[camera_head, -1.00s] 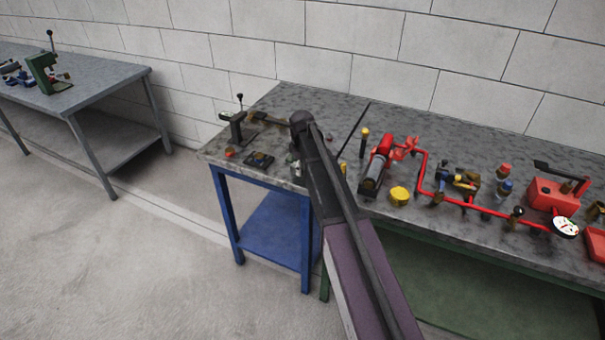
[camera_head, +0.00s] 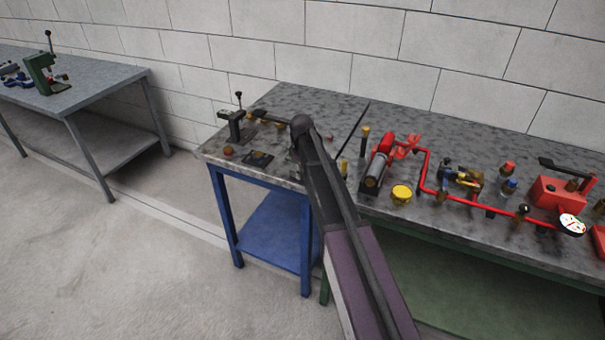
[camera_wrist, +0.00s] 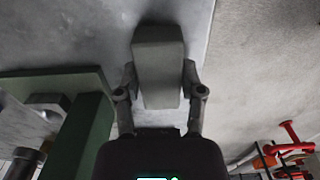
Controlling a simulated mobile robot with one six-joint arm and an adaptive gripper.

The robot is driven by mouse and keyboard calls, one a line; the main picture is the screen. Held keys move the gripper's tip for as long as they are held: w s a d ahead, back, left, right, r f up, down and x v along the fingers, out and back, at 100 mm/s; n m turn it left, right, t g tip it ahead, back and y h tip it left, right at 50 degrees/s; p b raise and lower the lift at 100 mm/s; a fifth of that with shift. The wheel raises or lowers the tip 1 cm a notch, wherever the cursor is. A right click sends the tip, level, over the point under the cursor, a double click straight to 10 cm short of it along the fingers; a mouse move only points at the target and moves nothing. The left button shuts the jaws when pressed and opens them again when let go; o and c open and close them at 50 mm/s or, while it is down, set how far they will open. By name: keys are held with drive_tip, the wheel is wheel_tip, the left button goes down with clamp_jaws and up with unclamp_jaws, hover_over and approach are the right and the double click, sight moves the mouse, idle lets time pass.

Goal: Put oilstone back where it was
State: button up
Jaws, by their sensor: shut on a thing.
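The oilstone, a plain grey block (camera_wrist: 158,55), sits between the fingers of my gripper (camera_wrist: 160,84) in the wrist view. The fingers are shut on its two sides. The block's far end points up the picture, over a grey surface with an edge to its right. I cannot tell whether the block touches that surface. In the head view my arm reaches over the small blue-legged table (camera_head: 275,94), and its end hides part of the tabletop. The oilstone cannot be made out there.
Red piping (camera_head: 470,200) and pump parts fill the right bench. Another grey table (camera_head: 95,82) stands at left.

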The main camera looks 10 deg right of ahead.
sight(302, 171)
drive_tip(key=shift+f, duration=0.2)
drive_tip(key=o, duration=1.1)
drive_tip(key=shift+r, duration=0.1)
drive_tip(key=shift+r, duration=0.15)
wheel_tip(302, 171, up, 12)
drive_tip(key=p, duration=1.2)
drive_tip(key=shift+s, duration=0.15)
drive_tip(key=s+m, duration=0.3)
drive_tip(key=s, duration=0.6)
drive_tip(key=s+m, duration=0.4)
drive_tip(key=s, duration=0.6)
drive_tip(key=s+m, duration=0.3)
drive_tip(key=s, duration=0.7)
drive_tip(key=shift+d+m, duration=0.1)
drive_tip(key=shift+m, duration=0.3)
drive_tip(key=shift+w, duration=0.1)
